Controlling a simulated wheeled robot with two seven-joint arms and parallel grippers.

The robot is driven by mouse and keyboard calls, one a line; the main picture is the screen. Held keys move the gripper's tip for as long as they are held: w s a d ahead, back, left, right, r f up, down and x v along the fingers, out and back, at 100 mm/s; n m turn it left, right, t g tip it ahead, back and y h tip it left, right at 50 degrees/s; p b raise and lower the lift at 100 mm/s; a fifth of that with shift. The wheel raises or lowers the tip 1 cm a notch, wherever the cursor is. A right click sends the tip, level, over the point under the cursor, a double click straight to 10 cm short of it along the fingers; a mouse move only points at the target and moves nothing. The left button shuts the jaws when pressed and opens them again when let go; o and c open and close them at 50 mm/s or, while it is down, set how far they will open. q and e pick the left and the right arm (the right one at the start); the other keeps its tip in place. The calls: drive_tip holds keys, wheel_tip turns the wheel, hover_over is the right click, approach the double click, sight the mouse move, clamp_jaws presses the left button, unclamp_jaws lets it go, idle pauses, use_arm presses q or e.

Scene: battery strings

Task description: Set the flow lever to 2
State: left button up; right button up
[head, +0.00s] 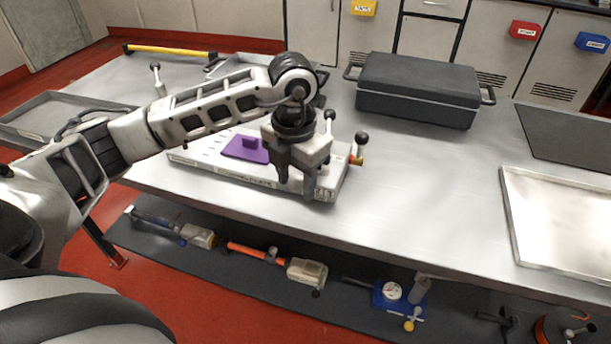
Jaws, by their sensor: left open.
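A pale panel box (215,168) lies on the metal table, partly hidden by my left arm and gripper. Its markings are too small to read. A lever with a dark ball knob (361,138) stands at its right end, beside a small red and yellow part (356,160). Another dark knob (329,115) shows just behind my gripper. I cannot tell which one is the flow lever or its setting. My left gripper (296,187) points down over the right part of the box, open. I cannot tell whether it touches anything there. My right gripper is out of view.
A purple piece (246,149) sits on the panel box. A dark lidded case (418,88) stands behind. A shallow metal tray (560,222) lies at right. Another tray (50,105) is at left. A lower shelf (230,275) holds several tools. The table right of the box is clear.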

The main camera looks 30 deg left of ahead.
use_arm(q)
drive_tip(key=c, duration=0.9)
drive_tip(key=shift+d+n+p, duration=0.4)
drive_tip(key=shift+d+n, duration=0.5)
drive_tip(key=shift+n, duration=0.4)
drive_tip(key=shift+d+n, duration=0.3)
drive_tip(key=shift+n, duration=0.1)
drive_tip(key=shift+w+d+n+p, duration=0.1)
drive_tip(key=shift+d+n+p, duration=0.4)
drive_tip(key=shift+n, duration=0.4)
drive_tip(key=shift+d, duration=0.15)
drive_tip(key=shift+w+d+n, duration=0.35)
drive_tip(key=shift+d+n, duration=0.35)
drive_tip(key=shift+n, duration=0.5)
drive_tip(key=o, duration=0.9)
